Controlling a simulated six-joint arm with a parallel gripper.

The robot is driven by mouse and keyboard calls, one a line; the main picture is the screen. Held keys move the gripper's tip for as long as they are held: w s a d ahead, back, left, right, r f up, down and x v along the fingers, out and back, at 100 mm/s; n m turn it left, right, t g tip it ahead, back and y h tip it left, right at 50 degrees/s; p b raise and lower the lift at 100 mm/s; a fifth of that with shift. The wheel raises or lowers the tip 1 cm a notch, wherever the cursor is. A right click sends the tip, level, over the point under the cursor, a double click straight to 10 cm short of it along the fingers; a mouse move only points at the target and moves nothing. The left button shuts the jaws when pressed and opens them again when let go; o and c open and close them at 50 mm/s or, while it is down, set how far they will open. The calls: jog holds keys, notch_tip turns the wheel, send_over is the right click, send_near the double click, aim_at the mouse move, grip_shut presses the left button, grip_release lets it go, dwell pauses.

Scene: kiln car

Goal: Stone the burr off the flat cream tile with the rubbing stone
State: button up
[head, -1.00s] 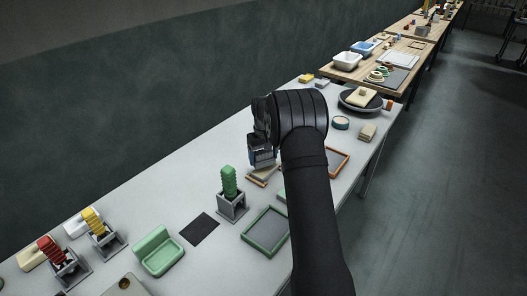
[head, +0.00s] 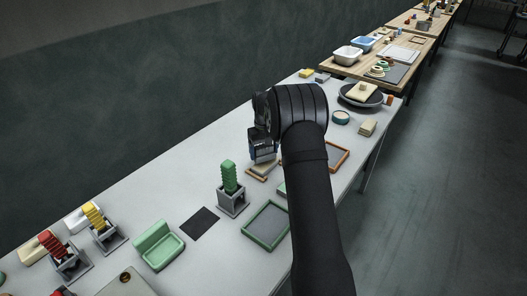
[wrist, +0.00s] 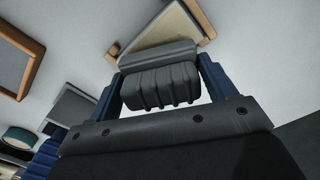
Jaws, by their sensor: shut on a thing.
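My gripper (wrist: 162,84) is shut on a grey block with a ribbed grip and a flat slab at its far end, apparently the rubbing stone (wrist: 160,86). In the head view my gripper (head: 264,154) hangs over the flat cream tile (head: 262,171), mostly hiding it. In the wrist view the cream tile (wrist: 172,27) shows just beyond the stone, in a brown wooden-looking surround, partly covered by the stone. I cannot tell whether the stone touches the tile. The burr is not distinguishable.
A green ribbed block (head: 229,178) stands in a grey holder left of my gripper. A green-rimmed tray (head: 266,226) lies in front, and an orange-rimmed tray (head: 344,158) lies right, partly behind my arm. A dark mat (head: 199,222) lies flat.

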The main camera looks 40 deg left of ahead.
aim_at(260, 158)
jog(key=shift+w, duration=3.25)
jog(key=shift+f, duration=0.9)
jog(key=shift+s, duration=2.3)
jog(key=shift+s, duration=0.1)
jog(key=shift+s, duration=2.2)
jog(key=shift+s, duration=2.3)
